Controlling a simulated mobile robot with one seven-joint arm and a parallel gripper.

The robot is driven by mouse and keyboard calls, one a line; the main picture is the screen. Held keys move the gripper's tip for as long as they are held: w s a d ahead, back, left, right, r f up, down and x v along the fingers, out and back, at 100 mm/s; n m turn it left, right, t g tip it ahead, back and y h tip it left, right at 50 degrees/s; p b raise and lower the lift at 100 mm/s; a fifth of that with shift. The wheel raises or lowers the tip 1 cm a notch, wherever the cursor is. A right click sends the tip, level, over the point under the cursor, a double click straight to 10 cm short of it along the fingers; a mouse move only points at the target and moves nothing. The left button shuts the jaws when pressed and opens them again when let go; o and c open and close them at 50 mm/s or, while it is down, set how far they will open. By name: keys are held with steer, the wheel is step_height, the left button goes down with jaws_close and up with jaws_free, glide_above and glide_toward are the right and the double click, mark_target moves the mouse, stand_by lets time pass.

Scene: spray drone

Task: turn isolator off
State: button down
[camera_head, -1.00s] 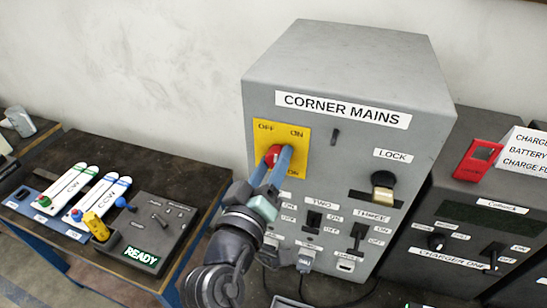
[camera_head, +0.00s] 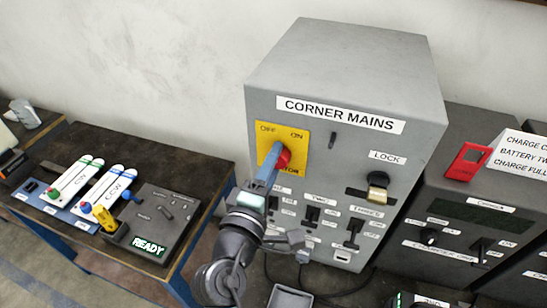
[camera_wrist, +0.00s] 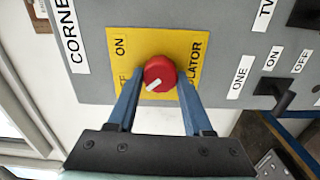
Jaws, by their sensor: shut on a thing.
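The isolator is a red rotary knob (camera_wrist: 159,74) with a white pointer mark, on a yellow plate (camera_head: 268,136) marked OFF and ON. The plate is on the front of the grey CORNER MAINS box (camera_head: 345,170). The red knob also shows in the head view (camera_head: 284,158), partly hidden behind my gripper. My gripper (camera_wrist: 160,82) has its two blue fingers on either side of the knob, shut on it. In the wrist view the white mark points down and left, toward the partly hidden OFF lettering.
A LOCK with a brass padlock (camera_head: 377,188) and several black switches (camera_head: 312,215) are on the same box. A charger (camera_head: 470,235) stands to the right. A table (camera_head: 150,155) with a READY control panel (camera_head: 155,220) stands to the left.

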steer(key=shift+n, duration=0.4)
steer(key=shift+c, duration=1.5)
jaws_free()
steer(key=b+v, duration=0.4)
steer(key=v, duration=0.9)
